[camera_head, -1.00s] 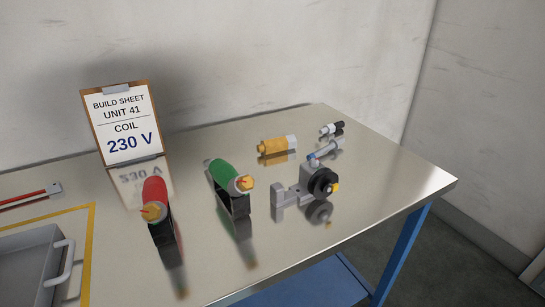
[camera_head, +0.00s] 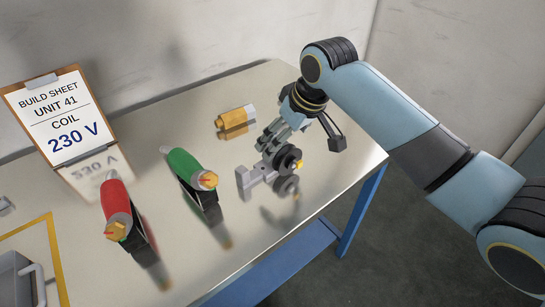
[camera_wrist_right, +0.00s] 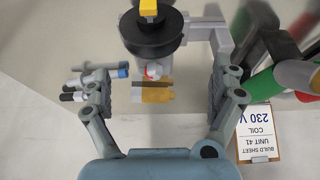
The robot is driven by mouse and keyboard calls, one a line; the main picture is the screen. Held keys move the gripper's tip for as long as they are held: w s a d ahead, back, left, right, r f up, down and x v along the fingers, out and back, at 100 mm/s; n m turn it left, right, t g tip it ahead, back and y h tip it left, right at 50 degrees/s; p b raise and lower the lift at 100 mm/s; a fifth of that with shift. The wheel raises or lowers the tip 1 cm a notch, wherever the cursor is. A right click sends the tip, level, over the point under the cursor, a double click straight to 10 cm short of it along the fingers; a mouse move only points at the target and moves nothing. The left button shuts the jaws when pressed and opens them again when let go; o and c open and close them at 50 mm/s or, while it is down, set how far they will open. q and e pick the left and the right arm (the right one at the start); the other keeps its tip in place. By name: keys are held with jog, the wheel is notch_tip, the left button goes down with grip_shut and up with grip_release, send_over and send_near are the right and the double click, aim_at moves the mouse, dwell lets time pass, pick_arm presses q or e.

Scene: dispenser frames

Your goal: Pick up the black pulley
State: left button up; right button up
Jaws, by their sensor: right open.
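The black pulley (camera_head: 287,158) sits on a grey bracket (camera_head: 250,178) on the steel table, with a small yellow piece at its centre. In the right wrist view the pulley (camera_wrist_right: 152,42) is at the top, beyond the fingertips. My right gripper (camera_head: 276,137) is just above and behind the bracket and pulley, partly covering them. In the wrist view my right gripper (camera_wrist_right: 158,85) has its fingers wide apart with nothing held between them. My left gripper is not in view.
A yellow-and-white cylinder (camera_head: 234,118) lies behind. A green-handled tool (camera_head: 185,165) and a red-handled tool (camera_head: 116,200) stand to the left in black holders. A build sheet (camera_head: 62,115) reads 230 V. A grey tray (camera_head: 15,280) is at front left. The front table edge is close.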

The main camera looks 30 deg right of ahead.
aim_at(272, 162)
jog(key=x, duration=0.6)
jog(key=shift+w+d, duration=0.3)
jog(key=shift+d, duration=0.1)
jog(key=c, duration=1.8)
jog(key=shift+r, duration=0.1)
jog(key=shift+c, duration=0.6)
jog(key=shift+r, duration=0.1)
